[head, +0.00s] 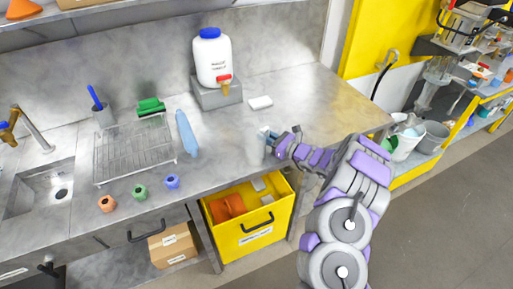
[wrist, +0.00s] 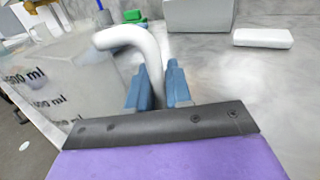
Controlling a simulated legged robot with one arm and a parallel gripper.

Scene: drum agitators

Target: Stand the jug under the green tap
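The jug (head: 255,147) is clear and pale and stands near the front edge of the bench in the head view. In the wrist view the jug (wrist: 70,95) fills the left side, with dark "ml" marks and a thick white handle (wrist: 127,36). My gripper (head: 270,138) is at the jug's right side. In the wrist view its blue fingers (wrist: 160,85) are on both sides of the handle and look closed on it. A white container (head: 212,62) with a blue lid stands on a grey block; its tap (head: 224,83) looks red, and I see no green tap.
A white block (head: 260,103) lies right of the grey block (head: 216,95). A wire rack (head: 133,150), a blue bottle (head: 186,133) and a green object (head: 150,106) are to the left. Bench between the jug and the grey block is clear. A yellow drawer (head: 250,215) is open below.

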